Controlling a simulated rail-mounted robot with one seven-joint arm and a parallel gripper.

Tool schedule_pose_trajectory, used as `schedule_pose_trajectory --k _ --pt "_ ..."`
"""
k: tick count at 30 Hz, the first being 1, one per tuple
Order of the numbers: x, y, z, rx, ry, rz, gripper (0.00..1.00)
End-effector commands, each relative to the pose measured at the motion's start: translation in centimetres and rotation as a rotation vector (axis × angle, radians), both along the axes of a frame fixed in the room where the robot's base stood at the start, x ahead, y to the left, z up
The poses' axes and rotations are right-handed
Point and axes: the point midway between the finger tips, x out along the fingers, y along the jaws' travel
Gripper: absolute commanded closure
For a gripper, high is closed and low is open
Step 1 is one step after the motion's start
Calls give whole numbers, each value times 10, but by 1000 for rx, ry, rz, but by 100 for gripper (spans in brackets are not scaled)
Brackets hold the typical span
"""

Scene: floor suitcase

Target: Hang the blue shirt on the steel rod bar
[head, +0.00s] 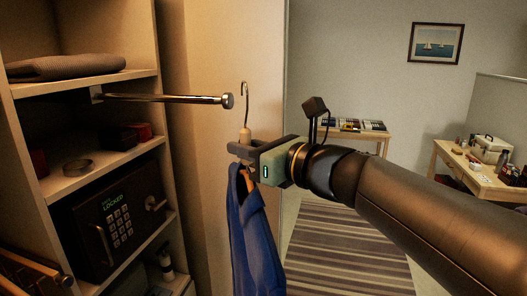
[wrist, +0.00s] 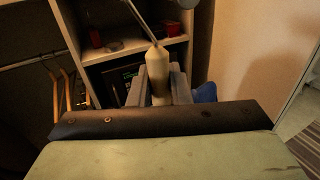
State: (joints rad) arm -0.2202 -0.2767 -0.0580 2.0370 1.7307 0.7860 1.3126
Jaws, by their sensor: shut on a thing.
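The steel rod bar (head: 165,98) juts out from the shelf unit in the head view and ends in a round cap. My gripper (head: 245,148) is shut on the pale neck of a hanger (head: 245,134). The hanger's metal hook (head: 246,97) stands upright just right of the rod's cap, with a small gap in the picture; the depth between them is unclear. The blue shirt (head: 255,235) hangs below my gripper. In the wrist view the hanger neck (wrist: 158,75) is between the jaws, and a bit of blue shirt (wrist: 205,93) shows behind them.
Shelves at left hold a folded grey cloth (head: 68,65), a small round dish (head: 77,168) and a safe (head: 115,218). A pale panel (head: 205,190) stands behind the shirt. Wooden hangers (wrist: 68,88) hang at left in the wrist view. Tables stand at the back right.

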Motion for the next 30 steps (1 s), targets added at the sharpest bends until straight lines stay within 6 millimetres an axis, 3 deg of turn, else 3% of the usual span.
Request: schedule_pose_trajectory --k 30 --pt "21 79 0 2 -1 2 100"
